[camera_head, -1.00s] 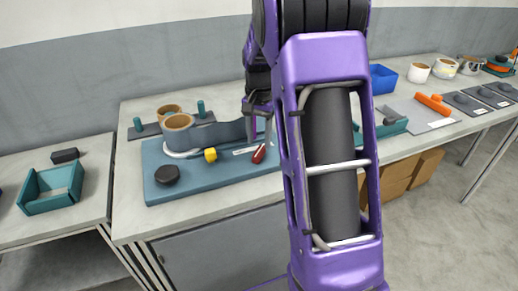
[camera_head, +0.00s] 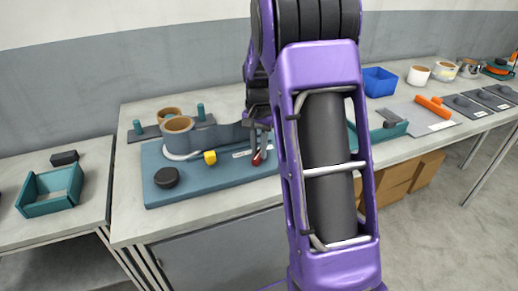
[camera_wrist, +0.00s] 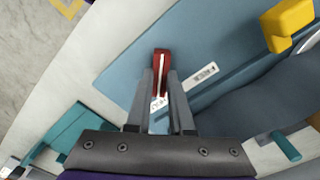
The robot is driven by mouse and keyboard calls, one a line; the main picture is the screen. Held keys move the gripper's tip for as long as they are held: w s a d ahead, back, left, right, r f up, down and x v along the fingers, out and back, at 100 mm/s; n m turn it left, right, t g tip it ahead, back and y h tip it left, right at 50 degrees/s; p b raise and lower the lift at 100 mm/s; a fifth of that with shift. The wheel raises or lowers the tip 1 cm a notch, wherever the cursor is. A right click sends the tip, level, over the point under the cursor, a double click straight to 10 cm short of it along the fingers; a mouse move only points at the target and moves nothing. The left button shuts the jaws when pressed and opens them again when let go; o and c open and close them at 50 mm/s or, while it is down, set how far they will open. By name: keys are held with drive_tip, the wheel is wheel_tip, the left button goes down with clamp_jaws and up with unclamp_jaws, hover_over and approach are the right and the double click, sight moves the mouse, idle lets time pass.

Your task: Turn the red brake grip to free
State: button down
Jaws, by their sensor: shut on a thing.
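The red brake grip (camera_wrist: 162,63) is a narrow red bar with a pale line along it, on the blue base board (camera_wrist: 125,65). My gripper (camera_wrist: 162,85) is shut on the grip, with one grey finger on each side. In the head view the red grip (camera_head: 258,160) shows at the right part of the board, with my gripper (camera_head: 257,125) above it. A white label with lettering lies under the fingers in the wrist view, partly hidden. My purple arm hides the board's right end in the head view.
A teal tray (camera_head: 52,190) is at the left. A blue bin (camera_head: 380,81) stands at the back right.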

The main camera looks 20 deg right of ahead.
drive_tip(key=shift+n, duration=0.3)
drive_tip(key=n+p, duration=0.1)
drive_tip(key=n, duration=0.2)
drive_tip(key=shift+r+n+p, duration=0.1)
drive_tip(key=shift+n+p, duration=0.2)
drive_tip(key=shift+n, duration=0.1)
drive_tip(key=n+p, duration=0.1)
drive_tip(key=n, duration=0.3)
drive_tip(key=shift+n, duration=0.3)
drive_tip(key=n+p, duration=0.1)
drive_tip(key=n, duration=0.3)
drive_tip(key=shift+p, duration=0.3)
drive_tip(key=shift+n+p, duration=0.65)
drive_tip(key=shift+n, duration=1.75)
drive_tip(key=c, duration=0.8)
unclamp_jaws()
